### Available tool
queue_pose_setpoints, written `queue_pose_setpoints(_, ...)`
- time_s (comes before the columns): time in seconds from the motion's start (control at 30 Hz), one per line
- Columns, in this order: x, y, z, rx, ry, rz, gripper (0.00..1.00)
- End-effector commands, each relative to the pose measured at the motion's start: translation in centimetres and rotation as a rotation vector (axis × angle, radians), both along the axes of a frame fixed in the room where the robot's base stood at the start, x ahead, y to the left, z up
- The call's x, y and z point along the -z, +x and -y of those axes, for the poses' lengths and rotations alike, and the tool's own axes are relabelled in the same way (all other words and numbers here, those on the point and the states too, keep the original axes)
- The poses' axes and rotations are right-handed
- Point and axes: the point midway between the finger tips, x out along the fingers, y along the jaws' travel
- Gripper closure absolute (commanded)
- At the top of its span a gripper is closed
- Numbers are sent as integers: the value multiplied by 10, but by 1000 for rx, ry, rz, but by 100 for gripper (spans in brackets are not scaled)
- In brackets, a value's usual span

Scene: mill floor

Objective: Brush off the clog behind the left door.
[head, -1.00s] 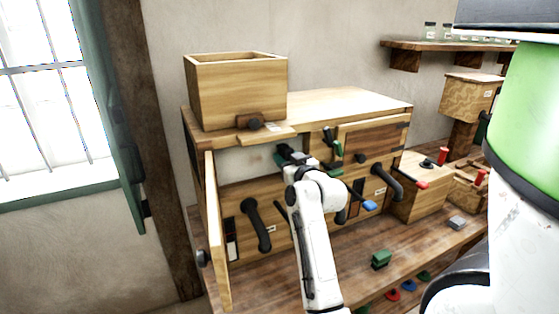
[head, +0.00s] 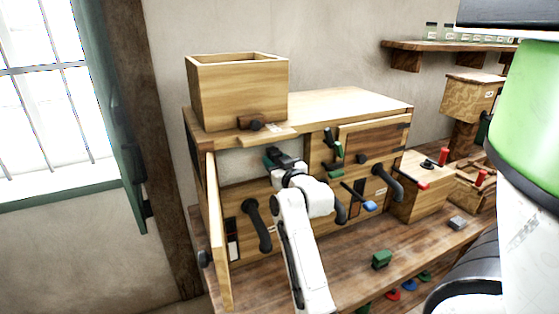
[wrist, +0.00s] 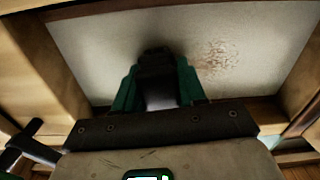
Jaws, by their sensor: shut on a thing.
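The left door (head: 217,235) of the wooden cabinet stands swung open toward me. Behind it is an opening with a pale panel (head: 230,165). In the wrist view the pale panel (wrist: 90,50) fills the opening, with a brown speckled patch, the clog (wrist: 217,58), right of my gripper's tips. My gripper (wrist: 157,85), with green fingers, is shut on a dark thing (wrist: 156,58), likely the brush. Its far end lies over the panel, left of the clog; I cannot tell if it touches. In the head view my gripper (head: 274,159) is at the opening's right part.
A wooden box (head: 235,95) stands on the cabinet top. The cabinet's right door (head: 370,140) looks shut. Dark curved pipes (head: 257,225) stick out in front. A green block (head: 381,260) lies on the bench (head: 350,265).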

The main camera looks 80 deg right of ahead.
Motion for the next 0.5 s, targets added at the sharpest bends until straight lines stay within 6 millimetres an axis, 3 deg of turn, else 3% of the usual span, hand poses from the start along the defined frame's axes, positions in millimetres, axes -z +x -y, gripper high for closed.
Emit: queue_pose_setpoints(0.5, 0, 22, -21, 0, 0, 0, 84)
